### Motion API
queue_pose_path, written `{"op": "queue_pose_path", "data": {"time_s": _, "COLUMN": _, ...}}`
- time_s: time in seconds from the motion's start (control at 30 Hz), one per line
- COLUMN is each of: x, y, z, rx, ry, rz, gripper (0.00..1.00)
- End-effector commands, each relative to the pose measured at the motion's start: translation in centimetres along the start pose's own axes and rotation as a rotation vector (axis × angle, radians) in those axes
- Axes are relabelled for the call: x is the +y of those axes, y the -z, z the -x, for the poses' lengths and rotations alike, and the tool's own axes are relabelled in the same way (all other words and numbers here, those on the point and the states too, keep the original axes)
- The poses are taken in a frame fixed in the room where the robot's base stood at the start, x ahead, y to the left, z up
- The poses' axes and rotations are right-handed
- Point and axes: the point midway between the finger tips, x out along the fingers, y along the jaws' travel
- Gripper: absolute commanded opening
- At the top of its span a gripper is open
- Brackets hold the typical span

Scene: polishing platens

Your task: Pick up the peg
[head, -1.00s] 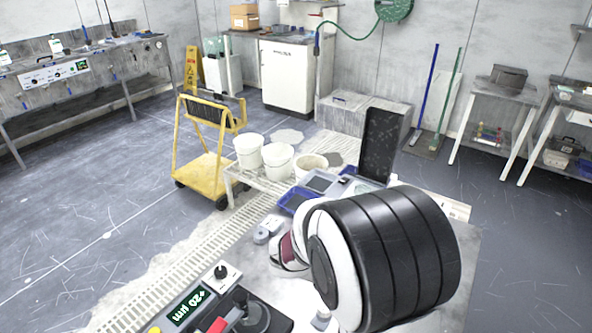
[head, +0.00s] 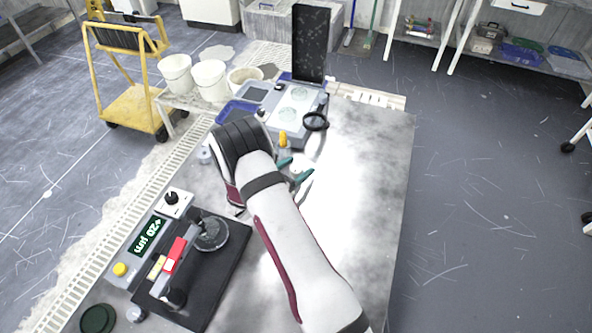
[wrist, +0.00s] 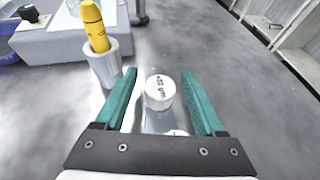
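In the wrist view a short upright cylinder (wrist: 160,92) with a white, printed top stands between the teal fingers of my gripper (wrist: 159,76). It looks like the peg; its lower part is hard to make out. The fingers are apart, with a gap on each side of it. To the left, a yellow peg-like piece (wrist: 95,25) stands in a grey cup (wrist: 105,67), outside the fingers. In the head view my gripper (head: 294,170) is low over the metal table (head: 365,165), and the yellow piece (head: 283,138) is just beyond it. The white-topped cylinder cannot be made out there.
A gauge stand with a +20 µm display (head: 150,232) is at front left. The table's right side is clear.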

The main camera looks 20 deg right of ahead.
Motion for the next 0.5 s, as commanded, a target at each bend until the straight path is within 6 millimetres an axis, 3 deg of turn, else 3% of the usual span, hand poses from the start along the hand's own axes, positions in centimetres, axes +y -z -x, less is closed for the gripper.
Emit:
{"op": "queue_pose_path", "data": {"time_s": 0.07, "x": -0.01, "y": -0.01, "z": 0.01, "rx": 0.0, "ry": 0.0, "rz": 0.0, "gripper": 0.55}}
{"op": "queue_pose_path", "data": {"time_s": 0.37, "x": -0.02, "y": -0.01, "z": 0.03, "rx": 0.0, "ry": 0.001, "rz": -0.001, "gripper": 0.01}}
{"op": "queue_pose_path", "data": {"time_s": 0.5, "x": -0.02, "y": -0.02, "z": 0.03, "rx": 0.0, "ry": 0.001, "rz": -0.001, "gripper": 0.0}}
